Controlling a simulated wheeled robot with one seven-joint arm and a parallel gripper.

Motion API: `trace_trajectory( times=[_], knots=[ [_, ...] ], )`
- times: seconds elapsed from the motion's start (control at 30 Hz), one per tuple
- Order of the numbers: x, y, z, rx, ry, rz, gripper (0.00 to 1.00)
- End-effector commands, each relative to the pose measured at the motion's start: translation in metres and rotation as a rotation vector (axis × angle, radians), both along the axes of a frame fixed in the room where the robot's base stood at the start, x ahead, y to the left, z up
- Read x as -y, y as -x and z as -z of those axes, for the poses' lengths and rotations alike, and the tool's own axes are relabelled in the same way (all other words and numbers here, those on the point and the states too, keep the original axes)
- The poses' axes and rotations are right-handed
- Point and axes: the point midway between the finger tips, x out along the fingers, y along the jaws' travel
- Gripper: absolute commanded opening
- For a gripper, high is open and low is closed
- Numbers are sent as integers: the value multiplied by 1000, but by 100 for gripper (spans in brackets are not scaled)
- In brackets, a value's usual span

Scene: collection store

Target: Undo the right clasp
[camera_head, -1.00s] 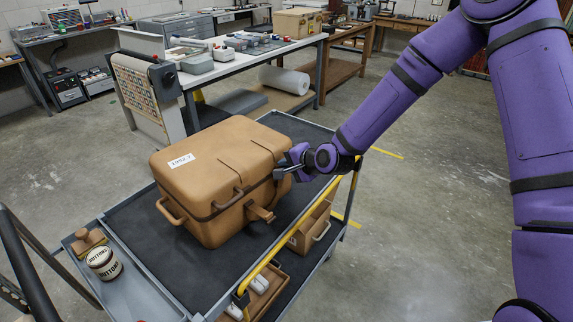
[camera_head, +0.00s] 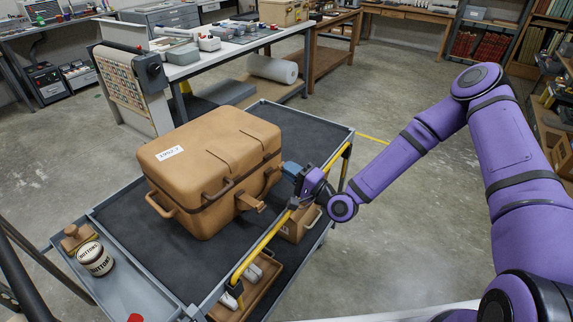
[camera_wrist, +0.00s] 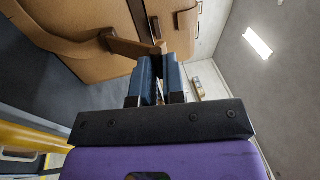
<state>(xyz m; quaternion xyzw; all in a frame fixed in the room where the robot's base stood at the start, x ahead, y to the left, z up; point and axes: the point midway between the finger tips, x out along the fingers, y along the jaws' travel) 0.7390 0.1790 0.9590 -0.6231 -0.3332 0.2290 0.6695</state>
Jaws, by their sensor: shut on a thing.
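A tan case (camera_head: 205,165) with a white label lies shut on the trolley's dark top. One clasp (camera_head: 250,203) sticks out from its front, nearer the middle. The right clasp (camera_head: 272,172) is at the case's right front, partly hidden by my gripper in the head view. My gripper (camera_head: 288,169) reaches it from the right, with its blue fingers at the clasp. In the wrist view my gripper (camera_wrist: 160,68) is shut on the end of the tan clasp flap (camera_wrist: 135,46), which stands out from the case wall.
A worktable stands behind; the floor to the right is clear.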

Motion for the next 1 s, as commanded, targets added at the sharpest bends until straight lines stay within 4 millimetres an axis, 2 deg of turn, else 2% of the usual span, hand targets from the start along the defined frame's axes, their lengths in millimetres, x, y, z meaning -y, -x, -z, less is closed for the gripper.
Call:
trace_trajectory(
  times=[0.4,1.0],
  knots=[
    [8,7,22,175,-190,1,0],
    [9,8,28,233,-248,0,0]
  ],
)
